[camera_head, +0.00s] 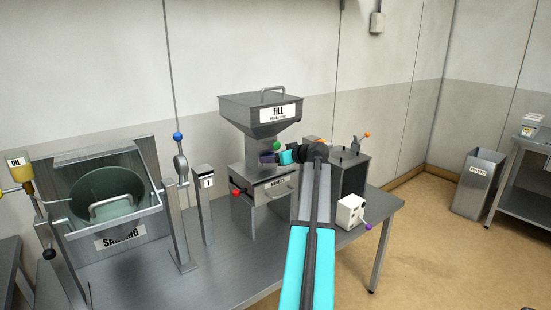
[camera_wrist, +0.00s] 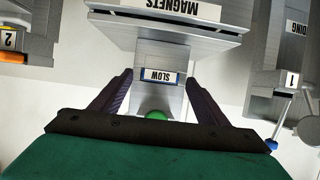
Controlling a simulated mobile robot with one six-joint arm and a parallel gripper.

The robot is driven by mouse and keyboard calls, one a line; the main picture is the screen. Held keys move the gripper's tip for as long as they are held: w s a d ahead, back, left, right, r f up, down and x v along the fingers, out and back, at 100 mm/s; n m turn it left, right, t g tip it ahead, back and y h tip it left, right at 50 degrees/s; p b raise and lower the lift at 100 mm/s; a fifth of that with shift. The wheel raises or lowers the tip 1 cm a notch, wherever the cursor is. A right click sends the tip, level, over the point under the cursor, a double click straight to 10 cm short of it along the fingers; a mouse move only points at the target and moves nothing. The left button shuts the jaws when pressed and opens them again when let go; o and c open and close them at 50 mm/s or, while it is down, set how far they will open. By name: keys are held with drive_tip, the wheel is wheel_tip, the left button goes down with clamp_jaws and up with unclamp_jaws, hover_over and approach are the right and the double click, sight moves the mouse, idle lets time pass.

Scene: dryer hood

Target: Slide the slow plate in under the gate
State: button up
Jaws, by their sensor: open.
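The slow plate (camera_wrist: 160,98) is a grey piece with a "SLOW" label, seen upside down in the middle of the wrist view. A green knob (camera_wrist: 156,115) shows at its near end; a green knob (camera_head: 277,146) also shows in the head view just above my gripper. My gripper (camera_wrist: 160,76) is open, its dark purple fingers on either side of the plate; I cannot tell whether they touch it. In the head view my gripper (camera_head: 271,158) is at the hopper's neck, hiding most of the plate there. The gate itself is not clear in either view.
A dark box (camera_head: 352,173) with levers and a white box (camera_head: 350,210) are to the right. The post marked 1 (camera_head: 206,205) is left.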

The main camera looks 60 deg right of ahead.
drive_tip(key=shift+s, duration=0.15)
drive_tip(key=b+v, duration=0.3)
drive_tip(key=v, duration=1)
drive_tip(key=shift+s, duration=0.25)
drive_tip(key=shift+a+r, duration=0.1)
drive_tip(key=shift+r, duration=0.1)
